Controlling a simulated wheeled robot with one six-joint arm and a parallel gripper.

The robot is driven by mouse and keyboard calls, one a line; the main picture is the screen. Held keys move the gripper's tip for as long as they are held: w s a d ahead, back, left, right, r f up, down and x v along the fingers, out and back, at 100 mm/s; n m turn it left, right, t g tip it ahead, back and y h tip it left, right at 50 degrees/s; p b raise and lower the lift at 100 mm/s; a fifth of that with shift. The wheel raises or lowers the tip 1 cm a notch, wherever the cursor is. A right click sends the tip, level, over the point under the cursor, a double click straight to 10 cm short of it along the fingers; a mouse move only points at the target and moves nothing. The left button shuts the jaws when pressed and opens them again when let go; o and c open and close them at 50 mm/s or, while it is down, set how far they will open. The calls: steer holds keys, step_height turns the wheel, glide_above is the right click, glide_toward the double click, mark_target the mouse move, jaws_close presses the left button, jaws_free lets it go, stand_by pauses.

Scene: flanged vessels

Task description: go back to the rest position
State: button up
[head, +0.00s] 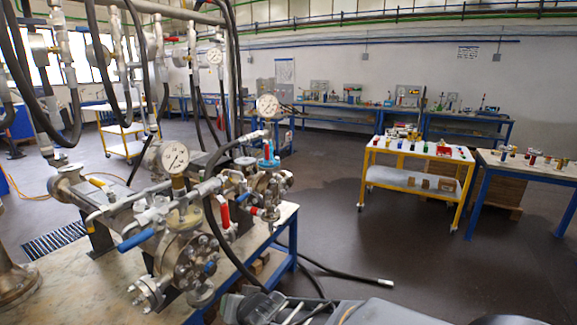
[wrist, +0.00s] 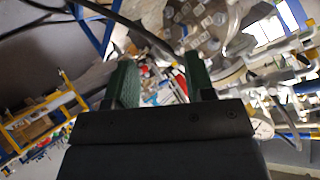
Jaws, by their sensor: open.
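My gripper (wrist: 160,78) shows in the wrist view as two green-padded fingers, spread apart with nothing held between them. Beyond the fingers are the flanged vessel (wrist: 215,25) and its pipework, in a strongly tilted view. In the head view the flanged vessel (head: 187,255) stands on a bench, with bolted flanges, valves and a pressure gauge (head: 175,156). Grey parts of my own arm show low in the head view. I cannot clearly make out the fingers there.
The bench (head: 95,295) fills the lower left. A black hose (head: 335,272) lies on the floor to its right. A yellow cart (head: 415,178) and a blue-legged table (head: 520,168) stand at right. Open floor (head: 325,215) lies between. Hoses hang at upper left.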

steer(key=s+d+r+g+h, duration=0.1)
steer(key=s+d+h, duration=0.1)
steer(key=d, duration=0.7)
steer(key=s+d+r+g+h, duration=0.1)
steer(key=s+d, duration=0.4)
steer(key=d, duration=0.5)
steer(key=s+d+r+m+g+h+p, duration=0.1)
steer(key=s+d+g+h, duration=0.1)
steer(key=d, duration=0.7)
steer(key=shift+s+d+r+g+h, duration=0.25)
steer(key=shift+s+d+g+h, duration=0.05)
steer(key=shift+s+h, duration=0.7)
